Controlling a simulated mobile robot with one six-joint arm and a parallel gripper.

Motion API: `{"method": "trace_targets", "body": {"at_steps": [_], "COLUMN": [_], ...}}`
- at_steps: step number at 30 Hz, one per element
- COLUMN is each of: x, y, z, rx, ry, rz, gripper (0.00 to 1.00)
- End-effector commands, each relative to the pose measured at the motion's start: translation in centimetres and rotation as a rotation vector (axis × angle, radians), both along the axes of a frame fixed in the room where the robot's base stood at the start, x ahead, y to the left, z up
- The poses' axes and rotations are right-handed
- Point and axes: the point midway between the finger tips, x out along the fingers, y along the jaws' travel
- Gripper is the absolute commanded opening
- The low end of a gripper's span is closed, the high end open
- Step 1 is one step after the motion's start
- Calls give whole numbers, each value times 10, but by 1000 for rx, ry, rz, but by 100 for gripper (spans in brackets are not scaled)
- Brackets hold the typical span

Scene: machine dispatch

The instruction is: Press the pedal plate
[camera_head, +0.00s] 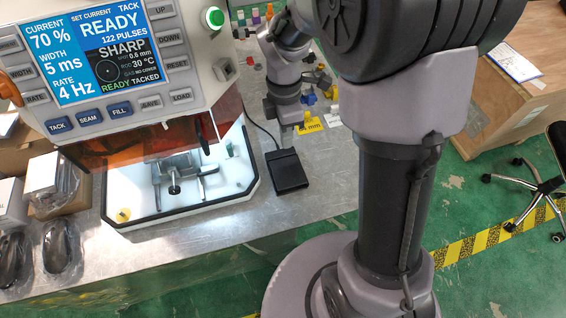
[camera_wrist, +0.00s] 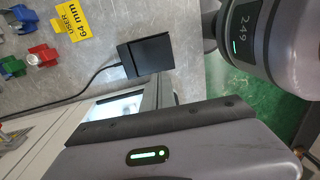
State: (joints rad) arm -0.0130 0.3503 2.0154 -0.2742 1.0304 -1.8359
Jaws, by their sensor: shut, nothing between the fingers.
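The pedal plate (camera_head: 287,170) is a small black rectangular pedal lying flat on the grey metal bench, just right of the machine's open chamber. It also shows in the wrist view (camera_wrist: 147,55), with a black cable leaving its left side. My gripper (camera_wrist: 158,122) shows at the bottom of the wrist view as a grey body with a green light and a dark edge strip. It is shut and empty, and appears apart from the pedal. Its fingertips are hard to make out. My arm hides part of the bench in the head view.
The machine (camera_head: 120,70) with its lit READY screen stands left of the pedal. A yellow label (camera_head: 308,125) and several small coloured parts lie behind it. Boxes and two black items stand at the left. Bare bench lies in front of the pedal.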

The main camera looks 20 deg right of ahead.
Motion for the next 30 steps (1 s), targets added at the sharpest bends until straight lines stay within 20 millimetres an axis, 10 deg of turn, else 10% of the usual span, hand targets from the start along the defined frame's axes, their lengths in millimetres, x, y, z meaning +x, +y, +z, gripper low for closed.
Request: {"method": "trace_targets", "body": {"at_steps": [7,22,30], "x": [-2,-13,-16], "y": [0,-1,-1], "z": [-7,-113,-138], "rx": [0,0,0], "ry": [2,3,0], "rz": [-1,-1,-2], "gripper": [0,0,0]}}
